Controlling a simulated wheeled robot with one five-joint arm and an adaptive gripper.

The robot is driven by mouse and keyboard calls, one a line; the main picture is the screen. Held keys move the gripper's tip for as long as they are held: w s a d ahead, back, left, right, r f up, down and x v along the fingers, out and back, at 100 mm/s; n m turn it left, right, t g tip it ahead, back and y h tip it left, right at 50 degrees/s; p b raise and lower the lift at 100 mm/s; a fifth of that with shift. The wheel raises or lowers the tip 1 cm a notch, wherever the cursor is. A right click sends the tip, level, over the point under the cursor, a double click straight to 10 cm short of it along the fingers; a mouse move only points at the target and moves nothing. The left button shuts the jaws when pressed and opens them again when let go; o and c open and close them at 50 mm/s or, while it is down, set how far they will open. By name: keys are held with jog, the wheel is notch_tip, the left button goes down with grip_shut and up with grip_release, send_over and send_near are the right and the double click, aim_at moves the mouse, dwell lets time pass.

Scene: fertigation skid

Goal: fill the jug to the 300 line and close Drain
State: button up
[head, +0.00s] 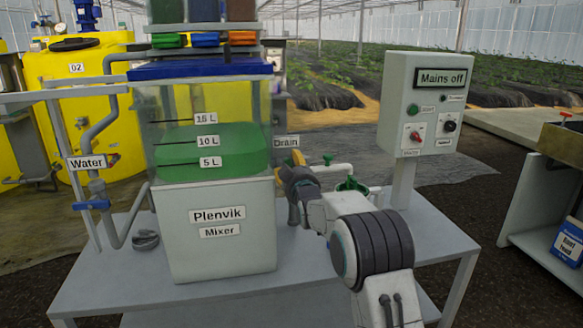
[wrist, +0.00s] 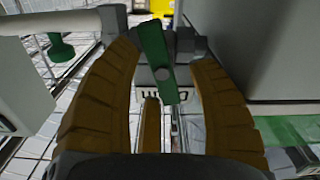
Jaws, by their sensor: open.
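The mixer tank (head: 219,225) holds green liquid (head: 210,150) that stands between the 10 L and 15 L marks. The Drain label (head: 286,142) shows just right of the tank, behind my gripper (head: 293,182). In the wrist view, my open fingers (wrist: 163,60) stand on either side of a green lever (wrist: 157,65) on a grey valve body. The lever lies roughly crosswise to the white pipe (wrist: 75,22) in the picture. I cannot tell whether the fingers touch it. I cannot make out the jug in either view.
A second green valve handle (head: 352,184) stands on the pipe right of my gripper. The Water pipe has a blue valve handle (head: 92,205). A control box (head: 424,104) reading "Mains off" stands at the table's right. The table's front right (head: 440,245) is clear.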

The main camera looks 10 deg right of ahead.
jog(key=shift+w, duration=0.2)
jog(key=shift+c, duration=0.4)
grip_shut()
jog(key=shift+b, duration=0.35)
